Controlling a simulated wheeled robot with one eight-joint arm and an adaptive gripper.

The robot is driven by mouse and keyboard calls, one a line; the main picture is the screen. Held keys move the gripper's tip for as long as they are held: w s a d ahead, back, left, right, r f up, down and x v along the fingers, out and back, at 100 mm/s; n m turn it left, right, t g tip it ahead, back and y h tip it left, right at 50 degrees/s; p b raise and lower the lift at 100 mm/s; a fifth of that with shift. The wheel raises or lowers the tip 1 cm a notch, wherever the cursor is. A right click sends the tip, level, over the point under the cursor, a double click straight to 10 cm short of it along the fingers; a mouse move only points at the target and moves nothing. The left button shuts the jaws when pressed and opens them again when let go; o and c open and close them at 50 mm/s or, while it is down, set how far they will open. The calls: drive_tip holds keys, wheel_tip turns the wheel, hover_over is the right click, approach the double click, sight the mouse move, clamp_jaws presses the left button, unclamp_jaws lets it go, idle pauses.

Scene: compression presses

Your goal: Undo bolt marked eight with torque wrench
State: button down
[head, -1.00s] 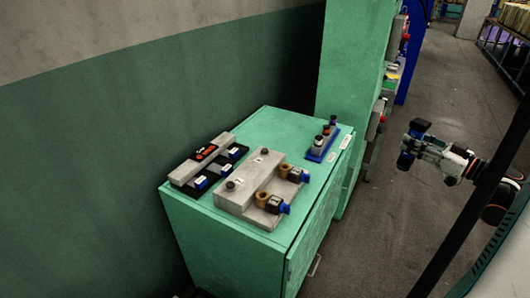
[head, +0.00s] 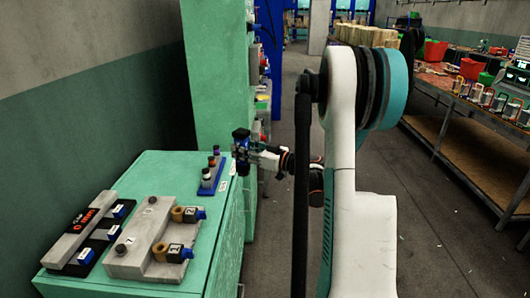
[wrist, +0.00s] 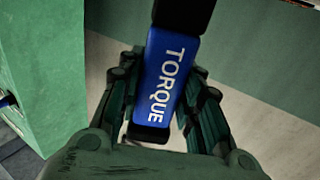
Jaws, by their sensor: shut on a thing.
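My gripper (wrist: 168,95) is shut on the blue torque wrench (wrist: 165,85), its white "TORQUE" lettering facing the wrist camera. The wrench's dark upper end runs out of the top of that view. In the head view, my gripper (head: 257,155) holds the wrench (head: 241,146) beside the right edge of the green cabinet (head: 165,165), at its far end. A grey stepped fixture (head: 137,240) on the cabinet carries dark bolt heads, brass-coloured parts and blue-and-black pieces with small white labels. I cannot read a mark eight on any bolt.
A grey and black rack (head: 80,235) lies left of the fixture. A blue holder (head: 211,178) with several small sockets stands near the cabinet's far right edge. A tall green machine (head: 215,80) rises behind. The wall is on the left; a cluttered workbench (head: 465,110) stands right, across the aisle floor.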

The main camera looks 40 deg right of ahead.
drive_tip(key=w+a+m+h, duration=0.1)
drive_tip(key=w+a, duration=0.2)
drive_tip(key=a, duration=0.8)
drive_tip(key=w+a+f+m+h, duration=0.1)
drive_tip(key=w+a+h, duration=0.1)
drive_tip(key=a, duration=0.9)
drive_tip(key=w+a+m+h, duration=0.1)
drive_tip(key=w+a, duration=0.4)
drive_tip(key=a, duration=0.6)
drive_tip(key=shift+f+t+h, duration=0.4)
drive_tip(key=shift+h, duration=0.2)
